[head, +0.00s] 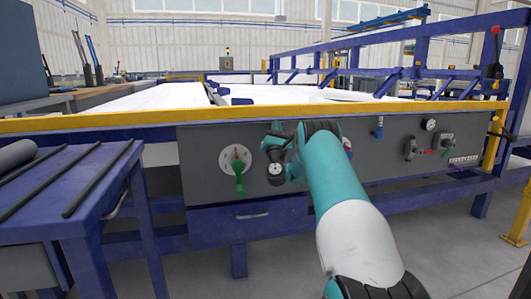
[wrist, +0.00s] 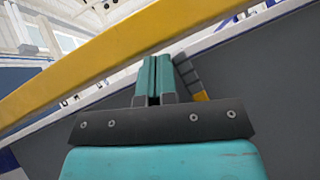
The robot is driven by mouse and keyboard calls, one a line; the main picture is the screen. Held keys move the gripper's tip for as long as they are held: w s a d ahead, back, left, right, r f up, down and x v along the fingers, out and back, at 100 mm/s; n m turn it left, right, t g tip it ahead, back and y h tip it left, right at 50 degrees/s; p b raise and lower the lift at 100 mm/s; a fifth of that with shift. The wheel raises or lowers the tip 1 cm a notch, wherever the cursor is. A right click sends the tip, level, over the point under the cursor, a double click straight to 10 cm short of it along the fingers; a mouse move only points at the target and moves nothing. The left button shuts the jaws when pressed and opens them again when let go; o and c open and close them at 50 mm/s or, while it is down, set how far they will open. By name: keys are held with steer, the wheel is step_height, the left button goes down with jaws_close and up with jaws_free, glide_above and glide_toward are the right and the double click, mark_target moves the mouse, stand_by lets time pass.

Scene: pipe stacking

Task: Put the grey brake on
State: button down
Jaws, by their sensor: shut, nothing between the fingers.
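My gripper (wrist: 154,76) shows in the wrist view with its two teal fingers together and nothing between them. A grey ribbed piece with an orange end (wrist: 189,74) shows just right of and behind the fingers; I cannot tell whether they touch it or whether it is the brake. In the head view my teal arm reaches to the grey control panel (head: 225,208), and the fingers cannot be made out there. A dark grey handle (head: 410,148) sits on the panel right of my arm. I cannot tell for sure which part is the grey brake.
A green lever on a white dial (head: 239,180) is left of my arm. A blue lever (head: 378,128) and a gauge (head: 428,124) are to the right. A yellow rail (head: 130,122) runs above the panel. A blue table (head: 80,180) stands at left.

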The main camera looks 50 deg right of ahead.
steer(key=a+b, duration=1.2)
steer(key=a, duration=0.1)
steer(key=shift+w+f, duration=0.3)
steer(key=shift+f, duration=0.1)
